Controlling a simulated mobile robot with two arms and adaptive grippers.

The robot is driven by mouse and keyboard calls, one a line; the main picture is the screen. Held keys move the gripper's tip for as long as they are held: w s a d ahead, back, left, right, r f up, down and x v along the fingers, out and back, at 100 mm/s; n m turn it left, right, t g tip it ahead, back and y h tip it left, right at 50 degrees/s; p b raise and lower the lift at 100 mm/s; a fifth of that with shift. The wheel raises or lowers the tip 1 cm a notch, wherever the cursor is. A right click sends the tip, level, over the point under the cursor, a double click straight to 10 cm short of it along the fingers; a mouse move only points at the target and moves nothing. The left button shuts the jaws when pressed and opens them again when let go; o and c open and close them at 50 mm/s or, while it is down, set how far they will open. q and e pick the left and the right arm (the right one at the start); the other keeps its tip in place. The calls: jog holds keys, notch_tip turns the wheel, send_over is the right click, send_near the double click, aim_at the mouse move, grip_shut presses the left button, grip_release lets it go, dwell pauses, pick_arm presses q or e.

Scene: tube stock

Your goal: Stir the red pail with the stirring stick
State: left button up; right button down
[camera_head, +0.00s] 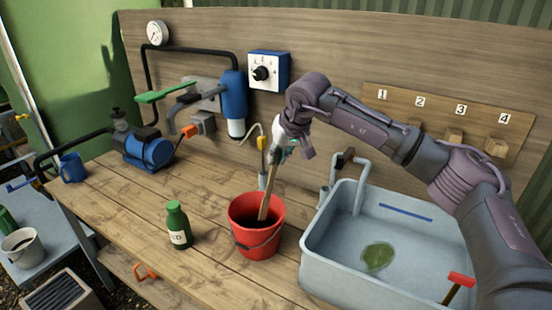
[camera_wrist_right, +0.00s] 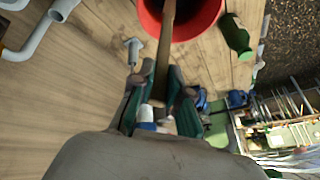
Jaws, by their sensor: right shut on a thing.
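The red pail (camera_head: 257,240) stands on the wooden bench, with a wire handle and dark contents. The stirring stick (camera_head: 268,193) is wooden, tilted, with its lower end inside the pail. My right gripper (camera_head: 279,150) is above the pail, shut on the upper part of the stick. In the right wrist view the stick (camera_wrist_right: 165,50) runs from between the fingers (camera_wrist_right: 158,88) into the red pail (camera_wrist_right: 198,22). The stick's lower tip is hidden in the pail. My left gripper is not in view.
A green bottle (camera_head: 178,225) stands left of the pail. A grey sink (camera_head: 310,258) with a tap (camera_head: 330,183) is close on the right. A blue pump (camera_head: 148,149) and a blue mug (camera_head: 72,167) are at the back left. The bench front-left is clear.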

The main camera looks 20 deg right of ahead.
jog(key=shift+s+d+r+p, duration=0.1)
jog(key=shift+d+r+p, duration=0.1)
jog(key=shift+r+p, duration=0.6)
jog(key=shift+s+d+r+p, duration=0.1)
jog(key=shift+d+r+p, duration=0.2)
jog(key=shift+r, duration=0.85)
jog(key=shift+s+d+r+p, duration=0.1)
jog(key=shift+r+p, duration=0.55)
jog(key=shift+r, duration=0.4)
notch_tip(320, 180, up, 5)
jog(key=p, duration=0.3)
jog(key=shift+p, duration=0.35)
